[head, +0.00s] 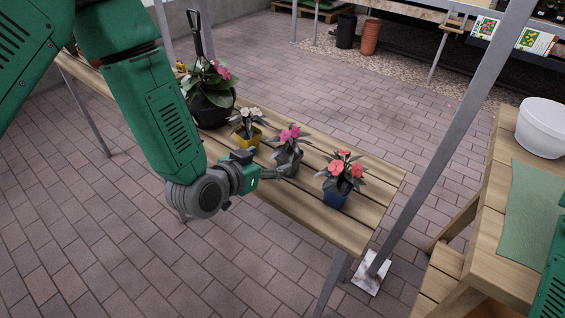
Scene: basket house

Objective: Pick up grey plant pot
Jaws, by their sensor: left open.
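The grey plant pot (291,160) holds a plant with pink flowers and stands upright on the slatted wooden bench (350,226), between a yellow pot and a blue pot. My left gripper (281,172) is at the near left side of the grey pot, low over the bench. Its jaws are open, and its fingers partly hide the pot's lower side. I cannot tell whether a finger touches the pot. My right gripper is not in view.
The yellow pot (246,142) with white flowers is close on the left. The blue pot (335,196) with coral flowers is on the right. A large black pot (210,110) stands farther left. A metal post (440,135) rises beside the bench's right end.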

